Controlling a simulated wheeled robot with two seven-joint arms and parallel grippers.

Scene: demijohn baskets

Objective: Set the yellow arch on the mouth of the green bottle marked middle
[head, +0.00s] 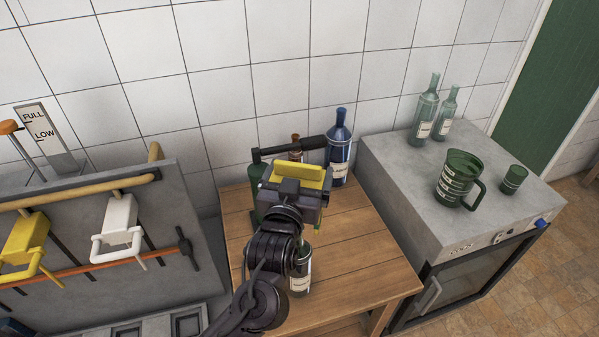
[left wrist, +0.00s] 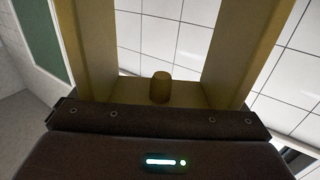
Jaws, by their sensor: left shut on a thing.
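My left gripper (head: 297,188) is shut on the yellow arch (head: 298,174) and holds it above the wooden table. In the left wrist view the arch (left wrist: 235,60) fills the top, with two legs, a crossbar and a small peg between them. A dark bottle with a pale label (head: 300,278) stands on the table, partly hidden behind my left arm. A green bottle or can (head: 257,175) stands behind the gripper, partly covered. I cannot read which bottle is marked middle. My right gripper is not in view.
A blue bottle (head: 339,148) and a brown one (head: 295,142) stand at the table's back, near a black bar (head: 285,149). A grey cabinet (head: 400,190) at right bears two pale bottles, a green jug (head: 458,182) and a cup. A rack with tools (head: 160,220) stands left.

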